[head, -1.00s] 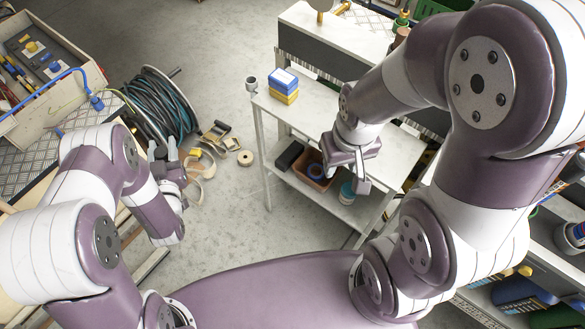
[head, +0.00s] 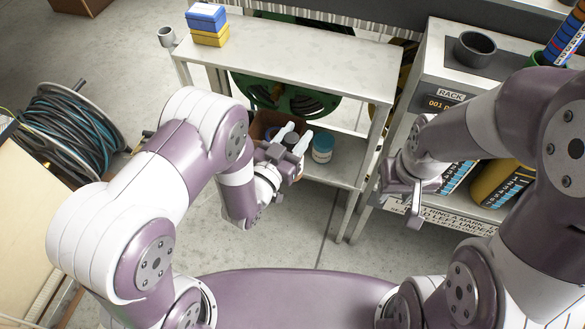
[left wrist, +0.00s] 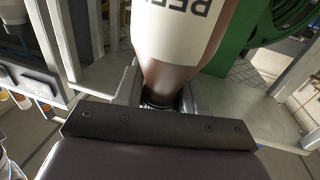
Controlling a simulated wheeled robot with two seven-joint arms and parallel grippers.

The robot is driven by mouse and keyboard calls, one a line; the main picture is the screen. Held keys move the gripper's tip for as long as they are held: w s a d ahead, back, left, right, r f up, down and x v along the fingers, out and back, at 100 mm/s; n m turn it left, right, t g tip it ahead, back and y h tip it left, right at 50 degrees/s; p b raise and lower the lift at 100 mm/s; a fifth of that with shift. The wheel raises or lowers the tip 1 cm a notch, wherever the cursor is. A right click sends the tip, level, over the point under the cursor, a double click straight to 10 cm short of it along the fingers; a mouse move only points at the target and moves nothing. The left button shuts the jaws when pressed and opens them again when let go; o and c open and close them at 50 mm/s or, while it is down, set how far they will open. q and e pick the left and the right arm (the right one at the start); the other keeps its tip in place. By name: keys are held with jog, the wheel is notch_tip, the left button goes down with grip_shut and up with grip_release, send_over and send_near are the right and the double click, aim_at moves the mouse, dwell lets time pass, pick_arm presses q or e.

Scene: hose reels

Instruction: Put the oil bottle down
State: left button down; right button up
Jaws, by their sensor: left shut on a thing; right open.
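The oil bottle (left wrist: 178,45) is brown with a white label, its printed letters upside down in the left wrist view. My left gripper (left wrist: 160,98) is shut on its narrow neck, and the wider body extends away beyond the fingers. In the head view my left gripper (head: 295,141) is in front of the white shelf table (head: 290,52), near its lower shelf. The bottle is hard to make out there. My right gripper (head: 405,205) is open and empty, in front of the rack (head: 440,78) on the right.
A white tub with a blue lid (head: 322,147) is on the lower shelf. A grey pot (head: 474,49) stands on the rack.

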pick_arm(q)
jog(key=s+d+f+m+g+h+b, duration=0.2)
jog(key=s+d+f+h+b, duration=0.1)
jog(key=d+f+b, duration=0.4)
jog(key=w+d+f+b, duration=0.2)
jog(key=w+d, duration=0.2)
jog(key=w, duration=0.2)
jog(key=w+d+f+b, duration=0.2)
jog(key=w+d+b, duration=0.1)
jog(key=w+d, duration=0.2)
jog(key=shift+w+d, duration=0.3)
jog(key=shift+w, duration=0.95)
pick_arm(e)
notch_tip(320, 180, down, 16)
pick_arm(q)
jog(key=c, duration=1.1)
grip_release()
jog(key=shift+f+b, duration=0.2)
jog(key=shift+b, duration=0.1)
jog(key=o, duration=0.4)
jog(key=shift+o, duration=0.2)
pick_arm(e)
jog(key=shift+a+f, duration=0.1)
